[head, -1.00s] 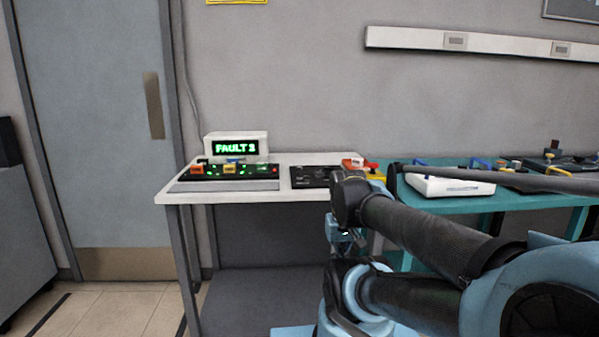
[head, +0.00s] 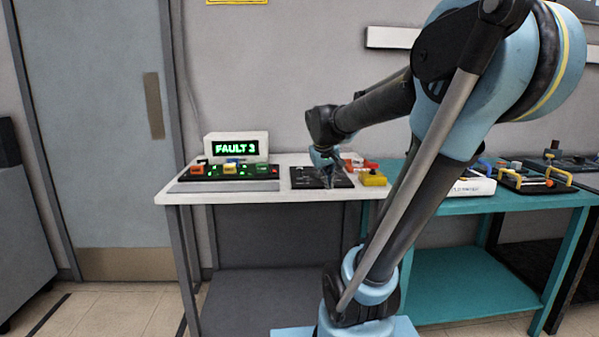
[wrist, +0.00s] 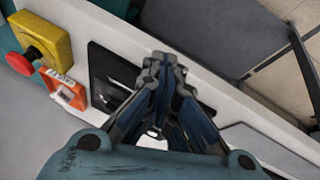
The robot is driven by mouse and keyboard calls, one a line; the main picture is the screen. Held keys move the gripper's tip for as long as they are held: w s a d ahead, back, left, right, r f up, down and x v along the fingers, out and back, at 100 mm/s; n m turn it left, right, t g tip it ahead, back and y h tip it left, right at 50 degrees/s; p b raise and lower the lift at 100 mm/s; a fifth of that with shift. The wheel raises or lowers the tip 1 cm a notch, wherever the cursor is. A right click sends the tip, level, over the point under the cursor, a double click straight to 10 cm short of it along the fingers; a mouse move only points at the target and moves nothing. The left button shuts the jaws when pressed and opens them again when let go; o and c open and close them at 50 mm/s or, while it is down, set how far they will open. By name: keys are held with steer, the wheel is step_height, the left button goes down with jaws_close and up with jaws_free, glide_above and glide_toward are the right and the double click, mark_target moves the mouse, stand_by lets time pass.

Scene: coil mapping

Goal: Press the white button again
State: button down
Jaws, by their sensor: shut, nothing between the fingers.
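My gripper (head: 328,180) is shut and empty, pointing down over the black panel (head: 302,178) on the white table (head: 230,195). In the wrist view, the closed fingers (wrist: 165,62) cover much of the black panel (wrist: 105,68). I cannot make out the white button for certain; the fingers may hide it. I cannot tell whether the fingertips touch the panel. A white display box (head: 236,137) at the table's back left shows green text, which seems to read "FAULT 3".
A control strip (head: 215,171) with coloured blocks and green lights lies left of the panel. A yellow box (head: 374,178) stands right of it; the wrist view shows its red knob (wrist: 19,63) and an orange-red part (wrist: 68,96) nearby. A teal table (head: 440,203) adjoins.

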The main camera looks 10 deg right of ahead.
steer(key=w+a+r+n+t, duration=0.1)
steer(key=w+a+r, duration=0.2)
steer(key=w, duration=1.1)
steer(key=w+a+r+n+t+h, duration=0.1)
steer(key=w+a+r, duration=0.3)
steer(key=w, duration=1)
step_height(320, 180, up, 2)
steer(key=shift+r+n+t, duration=0.1)
steer(key=shift+n+t, duration=0.3)
steer(key=shift+t, duration=0.4)
steer(key=shift+a, duration=0.1)
steer(key=shift+s+f, duration=0.1)
steer(key=shift+f, duration=4.35)
steer(key=shift+f, duration=0.7)
steer(key=shift+r, duration=0.8)
steer(key=shift+r, duration=0.1)
steer(key=shift+r, duration=2.4)
